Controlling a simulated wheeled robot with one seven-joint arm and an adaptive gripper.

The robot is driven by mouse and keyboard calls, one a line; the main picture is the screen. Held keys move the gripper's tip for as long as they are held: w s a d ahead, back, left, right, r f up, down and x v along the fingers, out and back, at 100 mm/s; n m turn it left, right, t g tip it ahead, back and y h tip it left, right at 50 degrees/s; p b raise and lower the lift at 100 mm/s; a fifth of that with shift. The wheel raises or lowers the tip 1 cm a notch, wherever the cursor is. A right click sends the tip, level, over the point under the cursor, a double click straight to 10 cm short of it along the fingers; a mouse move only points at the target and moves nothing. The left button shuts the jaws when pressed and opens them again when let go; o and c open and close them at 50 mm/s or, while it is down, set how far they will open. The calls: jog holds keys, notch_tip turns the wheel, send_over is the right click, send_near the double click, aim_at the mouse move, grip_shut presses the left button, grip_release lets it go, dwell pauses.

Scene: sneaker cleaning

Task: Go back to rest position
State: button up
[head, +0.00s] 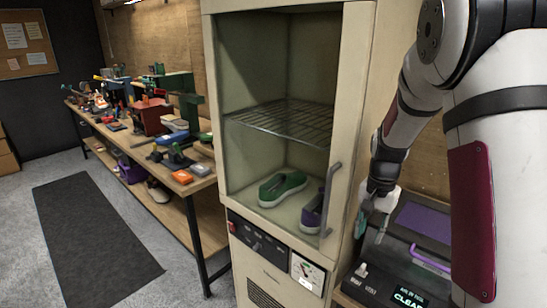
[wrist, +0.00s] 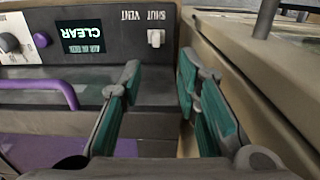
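My gripper (head: 364,222) hangs beside the cabinet's right side, above the dark machine (head: 377,270). In the wrist view my gripper (wrist: 160,78) has its two green-padded fingers spread apart with nothing between them. A green shoe (head: 283,188) and a purple shoe (head: 312,212) stand on the floor of the beige cabinet (head: 360,100), below its wire shelf. The machine's display (wrist: 82,36) reads CLEAR, upside down in the wrist view, and a white switch (wrist: 155,38) sits by the words SHUT and VENT.
The cabinet's front has a grey handle (head: 330,200) close to my gripper's left. The machine has a purple handle (head: 430,259). A long workbench (head: 205,181) with many tools stands at the left. A dark mat (head: 95,245) lies on open floor.

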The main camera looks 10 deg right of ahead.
jog(key=s+a+r+n+t, duration=0.2)
jog(key=s+a+r+n, duration=0.2)
jog(key=s+a+r, duration=0.4)
jog(key=s+a+r+n+t, duration=0.25)
jog(key=s+a+r, duration=0.35)
jog(key=r, duration=0.4)
jog(key=s+a+r+n, duration=0.1)
jog(key=s+n, duration=0.3)
jog(key=s, duration=0.5)
jog(key=shift+a+r+t, duration=0.2)
jog(key=shift+r+t, duration=0.05)
jog(key=shift+t, duration=0.2)
